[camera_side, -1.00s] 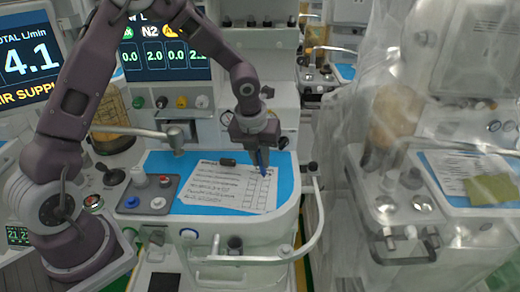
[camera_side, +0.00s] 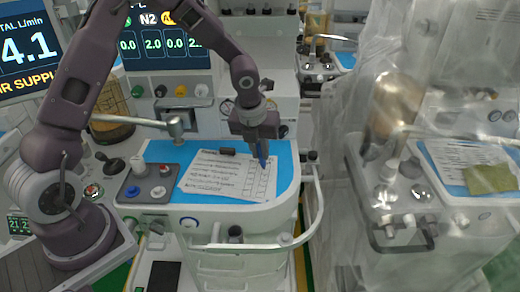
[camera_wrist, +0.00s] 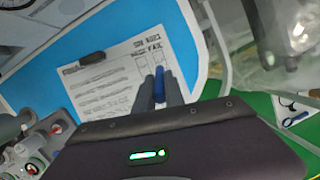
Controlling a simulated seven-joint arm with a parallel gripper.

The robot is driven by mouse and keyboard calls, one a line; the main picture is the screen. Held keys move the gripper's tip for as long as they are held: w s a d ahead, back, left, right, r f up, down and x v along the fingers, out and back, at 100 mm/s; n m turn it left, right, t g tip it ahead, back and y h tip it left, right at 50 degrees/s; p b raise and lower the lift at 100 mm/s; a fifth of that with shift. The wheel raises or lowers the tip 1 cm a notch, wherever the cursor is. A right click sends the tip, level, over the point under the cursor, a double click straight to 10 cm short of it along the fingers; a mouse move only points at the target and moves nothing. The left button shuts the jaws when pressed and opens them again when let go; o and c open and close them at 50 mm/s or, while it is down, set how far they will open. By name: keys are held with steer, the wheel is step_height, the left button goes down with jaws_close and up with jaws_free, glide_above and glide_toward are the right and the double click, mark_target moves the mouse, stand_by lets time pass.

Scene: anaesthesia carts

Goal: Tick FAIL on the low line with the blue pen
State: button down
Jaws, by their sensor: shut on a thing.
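My gripper (camera_side: 259,146) is shut on the blue pen (camera_wrist: 160,84), which points down over the right part of the printed form (camera_side: 215,176). In the side view the pen (camera_side: 263,161) is near the tick-box columns, towards their top; I cannot tell whether its tip touches the paper. In the wrist view the form (camera_wrist: 105,90) has PASS and FAIL headings above the boxes at its top right. My fingers and the pen hide part of the columns, and the low line is not clearly readable.
The form lies on a blue work surface (camera_side: 284,172) with a dark clip-like piece (camera_side: 227,151) at its top edge. A grey panel with knobs (camera_side: 147,188) stands to the left. A white rail (camera_side: 318,205) curves round the right and front. A plastic-covered cart (camera_side: 375,200) stands further right.

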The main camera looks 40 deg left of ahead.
steer(key=shift+f, duration=0.55)
stand_by(0.5)
steer(key=shift+w+d, duration=0.25)
steer(key=shift+d, duration=0.15)
stand_by(0.7)
steer(key=shift+r, duration=3.55)
